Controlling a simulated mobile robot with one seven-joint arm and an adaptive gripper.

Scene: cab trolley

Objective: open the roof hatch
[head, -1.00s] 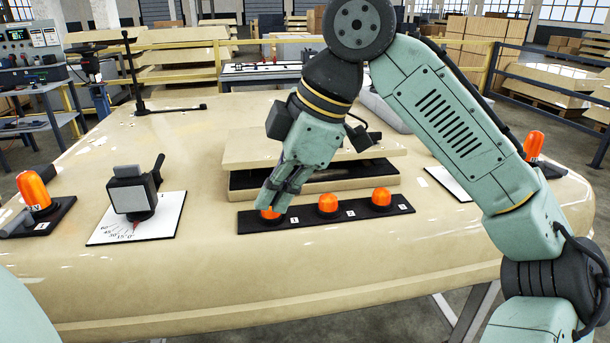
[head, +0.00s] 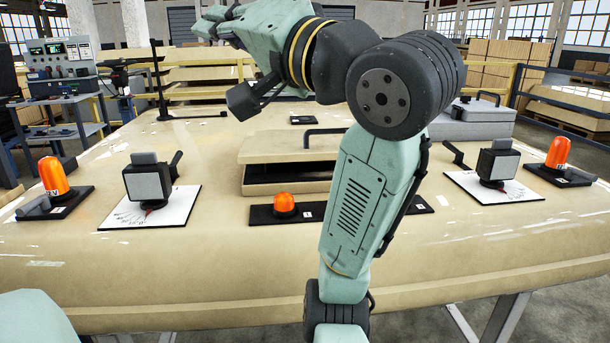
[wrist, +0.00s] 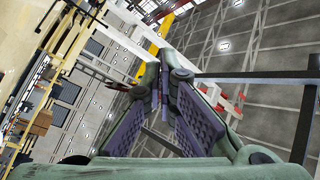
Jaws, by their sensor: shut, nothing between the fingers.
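The roof hatch (head: 285,147) is a beige panel in the middle of the cab roof, with a dark band showing under its front edge. A black bar handle (head: 325,131) stands at its upper side. My arm hides the hatch's right part. My gripper (head: 210,24) is up at the top left of the head view, raised and apart from the hatch. Its fingers (wrist: 165,78) meet at the tips in the wrist view, shut and empty. In front of the hatch, a black strip (head: 262,215) carries an orange dome (head: 285,204); my arm covers much of the strip.
Boxy units with levers stand on white dial plates at left (head: 150,184) and right (head: 494,165). Orange beacons stand at far left (head: 54,176) and far right (head: 557,152). A grey lidded case (head: 475,118) sits behind, right. A thin black post (head: 160,80) rises at back left.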

